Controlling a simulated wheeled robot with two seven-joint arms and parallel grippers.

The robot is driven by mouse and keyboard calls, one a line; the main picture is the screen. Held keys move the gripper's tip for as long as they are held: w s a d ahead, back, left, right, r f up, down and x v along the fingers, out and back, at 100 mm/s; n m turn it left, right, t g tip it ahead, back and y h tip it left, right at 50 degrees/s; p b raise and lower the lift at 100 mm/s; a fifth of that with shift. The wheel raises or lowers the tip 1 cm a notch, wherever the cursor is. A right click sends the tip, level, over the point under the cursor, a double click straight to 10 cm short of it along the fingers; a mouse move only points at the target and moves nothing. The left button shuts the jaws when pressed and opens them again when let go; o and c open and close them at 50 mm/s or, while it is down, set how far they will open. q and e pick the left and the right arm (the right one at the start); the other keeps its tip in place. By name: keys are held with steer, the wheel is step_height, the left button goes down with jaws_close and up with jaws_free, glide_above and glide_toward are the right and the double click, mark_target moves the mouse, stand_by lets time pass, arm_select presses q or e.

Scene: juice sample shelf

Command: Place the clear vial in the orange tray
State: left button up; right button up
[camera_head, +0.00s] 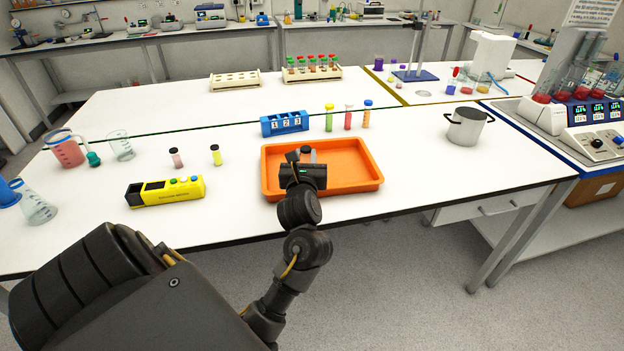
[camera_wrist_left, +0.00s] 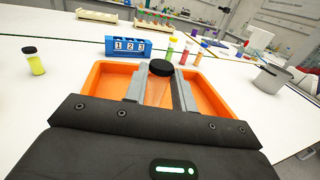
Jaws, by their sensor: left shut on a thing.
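The orange tray (camera_head: 358,182) lies on the white bench in the middle of the head view; its wall also shows in the left wrist view (camera_wrist_left: 100,85). My left gripper (camera_head: 305,158) is over the tray. In the left wrist view its fingers (camera_wrist_left: 160,92) are closed on the clear vial with a black cap (camera_wrist_left: 160,67). The vial looks upright between the fingers. Its lower end is hidden, so I cannot tell whether it touches the tray floor. In the head view only a small part of the vial shows behind the gripper. My right gripper is not in view.
A blue numbered rack (camera_head: 285,123) and several colored vials stand just behind the tray. A yellow device (camera_head: 165,191) and two small vials are to the left. A metal pot (camera_head: 468,127) stands to the right. The bench between tray and pot is clear.

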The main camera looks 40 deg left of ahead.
arm_select(q)
steer(key=w+f+b, duration=0.1)
steer(key=f, duration=0.1)
steer(key=w+a+f+b, duration=0.1)
steer(key=w+f, duration=0.1)
steer(key=shift+w+a+f+b, duration=0.1)
steer(key=shift+f+b, duration=0.15)
steer(key=shift+b, duration=0.1)
steer(key=shift+w+a+f, duration=0.15)
steer(key=shift+w+f, duration=0.05)
steer(key=shift+w, duration=0.05)
steer(key=f+b, duration=0.1)
steer(key=f, duration=0.2)
steer(key=shift+w+a+f+b, duration=0.1)
steer(key=shift+w+b, duration=0.25)
steer(key=shift+b, duration=0.05)
steer(key=shift+f, duration=0.4)
steer(key=shift+r, duration=0.1)
